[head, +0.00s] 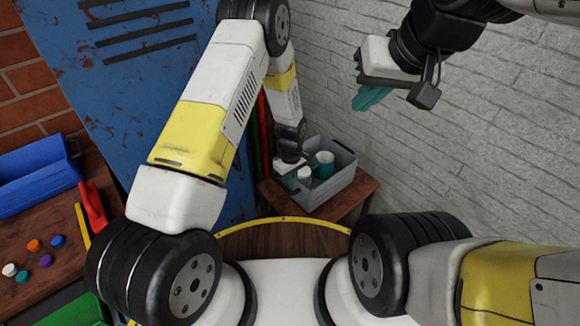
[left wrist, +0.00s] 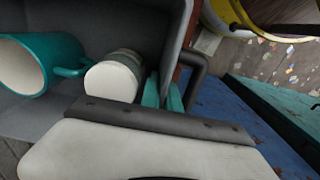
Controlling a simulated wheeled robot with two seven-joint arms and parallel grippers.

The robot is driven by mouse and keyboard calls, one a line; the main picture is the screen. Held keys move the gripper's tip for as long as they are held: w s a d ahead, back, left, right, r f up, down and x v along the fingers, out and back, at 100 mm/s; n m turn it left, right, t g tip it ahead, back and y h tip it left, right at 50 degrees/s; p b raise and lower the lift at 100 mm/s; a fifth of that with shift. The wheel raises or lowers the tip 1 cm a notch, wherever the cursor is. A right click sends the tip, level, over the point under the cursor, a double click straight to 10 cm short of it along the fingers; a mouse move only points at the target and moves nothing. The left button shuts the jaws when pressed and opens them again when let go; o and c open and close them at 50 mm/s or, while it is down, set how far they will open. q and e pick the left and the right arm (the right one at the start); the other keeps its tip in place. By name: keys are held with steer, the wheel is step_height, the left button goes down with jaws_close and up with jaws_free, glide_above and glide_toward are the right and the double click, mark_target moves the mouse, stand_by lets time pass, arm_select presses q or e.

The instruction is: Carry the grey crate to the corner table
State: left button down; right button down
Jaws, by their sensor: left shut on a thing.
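The grey crate (head: 336,187) is on or just above a small brown wooden table (head: 367,188) by the white brick wall; I cannot tell if it touches. It holds a teal mug (head: 324,164) and a white-topped container (head: 304,173). The mug (left wrist: 28,62) and container (left wrist: 112,78) also show in the left wrist view. My left gripper (head: 287,180) is at the crate's left side. In the left wrist view its teal fingers (left wrist: 164,94) are shut on the crate wall (left wrist: 180,45). My right gripper (head: 369,97) is raised beside the wall, away from the crate, apparently empty.
A blue metal locker (head: 130,75) stands left of the crate. A wooden bench (head: 50,278) at left carries a blue bin (head: 35,180), a red object (head: 93,205), several coloured pucks and a green bin (head: 75,312). A round yellow-rimmed wooden surface (head: 285,238) lies in front of me.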

arm_select(q)
steer(key=shift+w+d+f, duration=0.1)
steer(key=shift+w+f, duration=0.1)
steer(key=shift+f, duration=1.65)
steer(key=c, duration=1.6)
jaws_free()
steer(key=shift+s, duration=0.1)
